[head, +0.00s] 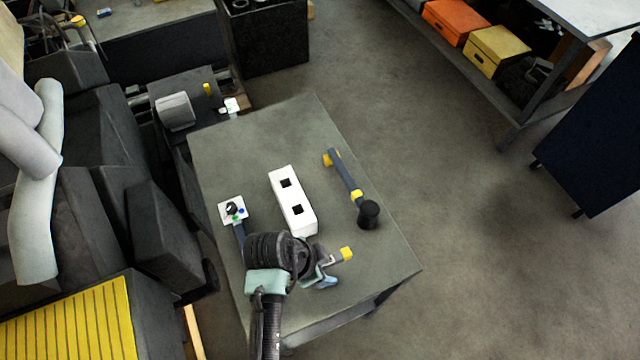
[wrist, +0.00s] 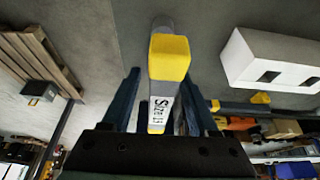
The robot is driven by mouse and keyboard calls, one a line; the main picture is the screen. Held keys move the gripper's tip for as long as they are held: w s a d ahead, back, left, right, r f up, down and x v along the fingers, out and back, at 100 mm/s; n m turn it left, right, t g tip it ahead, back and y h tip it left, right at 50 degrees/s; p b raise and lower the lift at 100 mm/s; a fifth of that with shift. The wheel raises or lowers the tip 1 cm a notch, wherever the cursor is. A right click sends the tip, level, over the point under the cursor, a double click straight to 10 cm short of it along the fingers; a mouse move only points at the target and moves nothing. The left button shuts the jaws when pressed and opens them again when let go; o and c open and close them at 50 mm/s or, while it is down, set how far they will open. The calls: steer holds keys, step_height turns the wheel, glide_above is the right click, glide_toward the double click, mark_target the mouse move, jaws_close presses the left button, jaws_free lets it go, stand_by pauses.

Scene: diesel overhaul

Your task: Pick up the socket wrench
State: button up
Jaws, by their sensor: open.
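My gripper (head: 322,277) is open above the near part of the table. A grey tool with a yellow block end (head: 346,254) is at its fingers; the wrist view shows this labelled tool (wrist: 162,90) between the two dark fingers (wrist: 158,105), with a gap on each side. Its far part is hidden. A long blue-grey tool with yellow parts and a black cylindrical end (head: 346,178) lies on the table to the right, apart from my gripper. I cannot tell for certain which of the two is the socket wrench.
A white block with two square holes (head: 284,198) lies mid-table, just beyond my gripper. A small white plate with a dark knob (head: 232,209) is at the table's left edge. The table (head: 240,145) is bare at its far end. Dark machinery (head: 100,150) stands close on the left.

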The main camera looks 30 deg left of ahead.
steer(key=shift+w+d+f, duration=0.15)
steer(key=shift+w+f, duration=0.05)
steer(key=shift+f, duration=0.25)
jaws_close()
steer(key=shift+r, duration=0.1)
stand_by(1.0)
